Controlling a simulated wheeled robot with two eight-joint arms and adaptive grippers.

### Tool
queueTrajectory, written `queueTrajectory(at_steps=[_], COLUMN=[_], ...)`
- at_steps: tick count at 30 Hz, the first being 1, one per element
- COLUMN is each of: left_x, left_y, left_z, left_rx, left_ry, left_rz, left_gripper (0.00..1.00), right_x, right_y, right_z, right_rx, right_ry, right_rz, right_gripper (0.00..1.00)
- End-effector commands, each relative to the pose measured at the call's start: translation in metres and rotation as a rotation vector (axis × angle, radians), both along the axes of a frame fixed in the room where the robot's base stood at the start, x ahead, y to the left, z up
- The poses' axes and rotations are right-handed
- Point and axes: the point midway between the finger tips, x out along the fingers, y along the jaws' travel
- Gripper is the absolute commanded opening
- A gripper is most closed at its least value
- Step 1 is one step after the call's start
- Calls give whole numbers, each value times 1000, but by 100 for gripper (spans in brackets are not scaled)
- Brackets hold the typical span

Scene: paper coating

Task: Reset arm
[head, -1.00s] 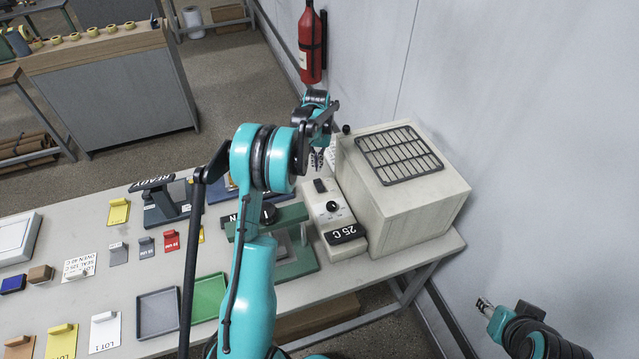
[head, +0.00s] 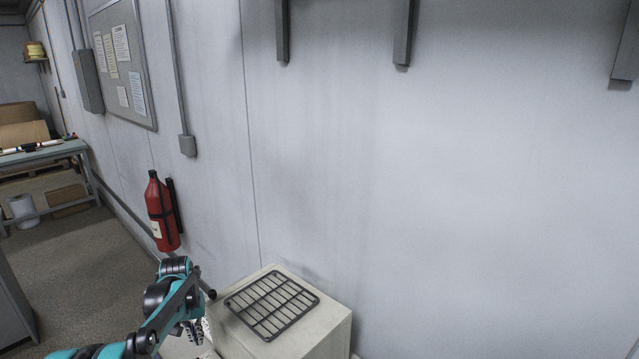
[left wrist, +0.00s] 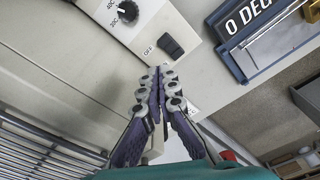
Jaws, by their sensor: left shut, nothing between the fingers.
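My left gripper (head: 192,328) is at the lower left of the head view, beside the left side of a cream box-shaped unit (head: 325,333). Its fingers are partly hidden by the arm in that view. In the left wrist view the left gripper (left wrist: 156,78) is shut, its fingertips together with nothing between them. It hangs above a cream control panel with a dial (left wrist: 128,12) and a black rocker switch (left wrist: 171,47). My right gripper is not in view.
A dark wire rack (head: 271,305) lies on the unit's top, and a red fire extinguisher (head: 161,212) hangs on the wall behind. The wall at right is bare low down.

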Motion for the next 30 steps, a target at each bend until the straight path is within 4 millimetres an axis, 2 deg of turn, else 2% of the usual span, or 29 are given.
queueTrajectory(at_steps=[1, 9, 15, 23, 30], left_x=[-10, -62, -109, -175, -231], left_y=[-12, -63, -98, -135, -161], left_z=[6, 40, 48, 35, 1], left_rx=[6, 35, 53, 68, 75], left_ry=[-20, -139, -227, -342, -448], left_rz=[-14, -81, -129, -191, -247], left_gripper=[0, 0, 0, 0, 0], right_x=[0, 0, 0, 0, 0], right_y=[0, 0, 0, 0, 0], right_z=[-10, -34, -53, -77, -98], right_rx=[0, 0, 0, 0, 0], right_ry=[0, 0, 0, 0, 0], right_rz=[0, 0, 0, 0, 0], right_gripper=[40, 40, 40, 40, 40])
